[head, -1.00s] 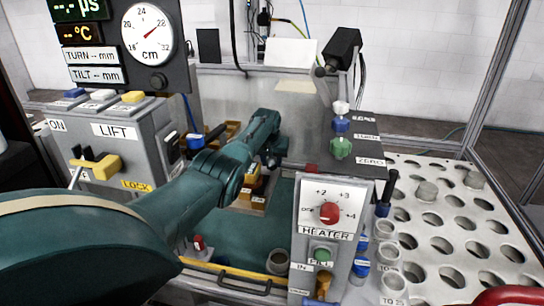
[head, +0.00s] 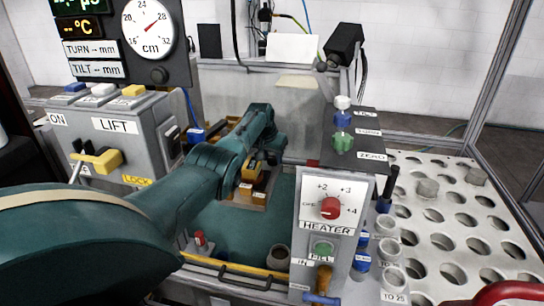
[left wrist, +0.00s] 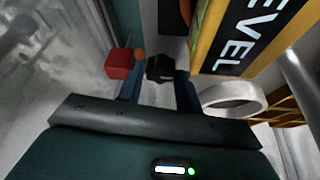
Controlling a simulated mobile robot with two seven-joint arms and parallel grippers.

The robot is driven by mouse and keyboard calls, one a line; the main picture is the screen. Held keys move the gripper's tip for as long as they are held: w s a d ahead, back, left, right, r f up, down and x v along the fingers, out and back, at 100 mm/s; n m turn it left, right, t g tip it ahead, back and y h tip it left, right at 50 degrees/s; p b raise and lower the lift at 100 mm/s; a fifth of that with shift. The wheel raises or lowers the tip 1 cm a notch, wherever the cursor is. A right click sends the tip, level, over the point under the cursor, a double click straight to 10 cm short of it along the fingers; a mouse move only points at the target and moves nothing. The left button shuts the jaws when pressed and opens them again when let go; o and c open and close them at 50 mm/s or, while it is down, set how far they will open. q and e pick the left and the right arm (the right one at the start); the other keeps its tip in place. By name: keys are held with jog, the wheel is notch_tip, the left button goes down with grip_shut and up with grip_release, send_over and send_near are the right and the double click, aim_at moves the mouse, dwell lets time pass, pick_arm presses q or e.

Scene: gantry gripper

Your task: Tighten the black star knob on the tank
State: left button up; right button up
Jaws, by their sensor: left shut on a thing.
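The black star knob (left wrist: 160,68) shows in the left wrist view, between the blue fingers of my left gripper (left wrist: 158,80). The gripper is shut on it. In the head view my left arm reaches across to the tank (head: 225,262) and its wrist hangs over the tank's far side. The fingers and the knob are hard to make out there, partly hidden by my own arm. I cannot tell the knob's turn angle. My right gripper does not show.
A yellow LEVEL block (left wrist: 250,38) and a white ring (left wrist: 232,98) are close right of the fingers; a red block (left wrist: 119,64) is left. The heater panel (head: 328,225) stands at the tank's front right, the LIFT box (head: 120,140) at the left. A perforated white table (head: 445,222) lies right.

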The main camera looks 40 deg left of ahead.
aim_at(273, 158)
pick_arm(q)
jog(key=o, duration=1)
jog(key=shift+r, duration=0.1)
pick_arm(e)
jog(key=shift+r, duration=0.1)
pick_arm(q)
jog(key=shift+s+r+p, duration=0.1)
jog(key=shift+r+p, duration=0.15)
jog(key=shift+p, duration=0.15)
jog(key=p+v, duration=0.2)
jog(key=v, duration=0.1)
jog(key=p+v, duration=0.1)
jog(key=v, duration=0.8)
jog(key=shift+r, duration=0.2)
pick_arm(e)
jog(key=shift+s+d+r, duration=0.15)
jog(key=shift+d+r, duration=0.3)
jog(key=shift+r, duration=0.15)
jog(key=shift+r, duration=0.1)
